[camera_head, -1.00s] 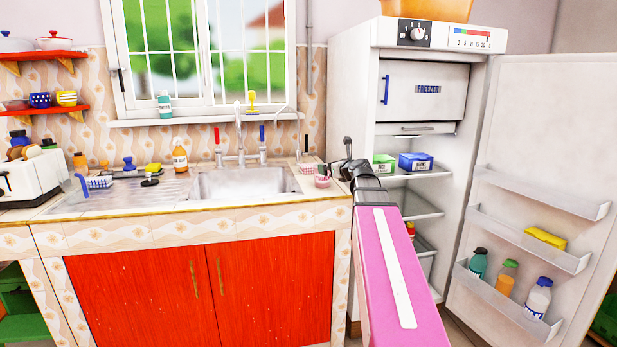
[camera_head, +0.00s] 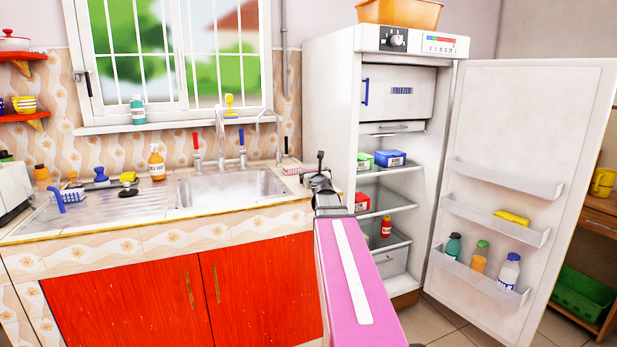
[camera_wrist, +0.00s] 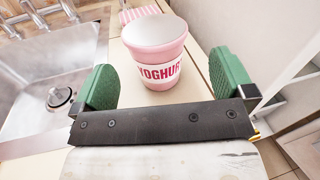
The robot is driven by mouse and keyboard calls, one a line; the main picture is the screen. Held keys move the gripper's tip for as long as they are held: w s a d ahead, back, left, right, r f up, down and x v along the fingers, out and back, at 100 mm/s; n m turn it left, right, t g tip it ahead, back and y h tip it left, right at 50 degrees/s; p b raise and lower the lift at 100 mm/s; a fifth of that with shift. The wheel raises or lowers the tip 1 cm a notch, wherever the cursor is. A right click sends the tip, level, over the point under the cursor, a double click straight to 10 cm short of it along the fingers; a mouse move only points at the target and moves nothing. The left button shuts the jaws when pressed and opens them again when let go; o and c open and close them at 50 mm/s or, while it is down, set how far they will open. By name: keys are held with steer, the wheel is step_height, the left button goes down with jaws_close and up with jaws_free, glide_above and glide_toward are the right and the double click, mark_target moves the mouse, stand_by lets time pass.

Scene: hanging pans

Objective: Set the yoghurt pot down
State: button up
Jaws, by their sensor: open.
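The yoghurt pot (camera_wrist: 157,42) is pink with a white label and a pale lid. In the wrist view it stands upright on the narrow counter strip (camera_wrist: 122,72) right of the sink. My gripper (camera_wrist: 165,88) is open, with one green-padded finger to each side of the pot's near side. The pot appears just beyond the fingers, with visible gaps and no grip on it. In the head view my gripper (camera_head: 318,170) is over the counter's right end, and the pot is hidden behind it.
The sink (camera_head: 230,188) lies left of the pot. A pink-striped item (camera_wrist: 138,13) sits just behind it. The open fridge (camera_head: 330,110) stands close on the right, its door (camera_head: 520,150) swung out. Boxes (camera_head: 390,158) sit on its shelf.

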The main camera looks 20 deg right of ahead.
steer(key=w, duration=0.6)
steer(key=shift+w+d+f, duration=0.25)
steer(key=shift+d, duration=0.1)
steer(key=c, duration=1.1)
